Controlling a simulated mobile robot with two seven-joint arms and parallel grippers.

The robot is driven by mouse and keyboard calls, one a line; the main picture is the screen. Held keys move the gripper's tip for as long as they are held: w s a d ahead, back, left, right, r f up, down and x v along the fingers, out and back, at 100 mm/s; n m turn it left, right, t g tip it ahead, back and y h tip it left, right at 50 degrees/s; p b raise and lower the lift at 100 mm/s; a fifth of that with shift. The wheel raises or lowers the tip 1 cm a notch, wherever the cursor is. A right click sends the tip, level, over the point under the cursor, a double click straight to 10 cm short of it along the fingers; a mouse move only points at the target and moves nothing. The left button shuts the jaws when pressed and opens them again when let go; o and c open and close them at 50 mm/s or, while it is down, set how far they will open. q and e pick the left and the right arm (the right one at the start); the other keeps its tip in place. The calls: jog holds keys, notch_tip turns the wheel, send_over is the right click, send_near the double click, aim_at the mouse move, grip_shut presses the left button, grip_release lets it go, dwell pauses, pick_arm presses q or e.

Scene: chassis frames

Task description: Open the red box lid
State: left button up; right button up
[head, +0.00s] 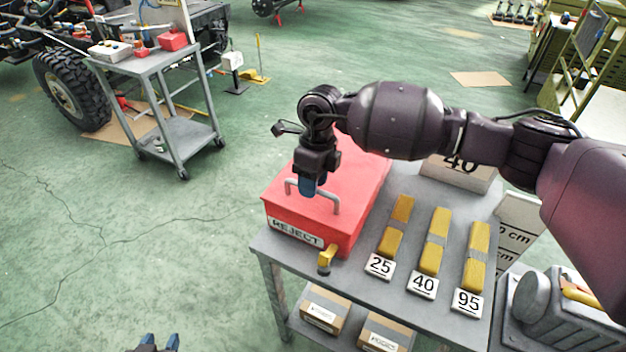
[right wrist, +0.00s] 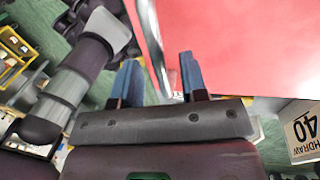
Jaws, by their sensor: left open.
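The red box (head: 345,225) stands on the left part of the grey table, with a REJECT label on its front and its lid down. A grey bar handle (head: 336,200) sits on the lid. My right gripper (head: 308,187) points down at the handle, its blue fingers partly hiding it. In the right wrist view the handle (right wrist: 152,40) runs between the parted fingers (right wrist: 160,85), beside the red lid (right wrist: 240,45); contact cannot be told. My left gripper (head: 158,344) is open and empty at the bottom edge, away from the table.
Several yellow blocks (head: 433,243) lie right of the box behind cards 25, 40 and 95. A small yellow piece (head: 326,260) is at the box's front. Cardboard boxes (head: 325,310) sit on the lower shelf. A grey cart (head: 165,70) stands back left. Floor left of the table is clear.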

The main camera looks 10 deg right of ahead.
grip_shut()
jog(key=shift+r, duration=0.1)
dwell(0.3)
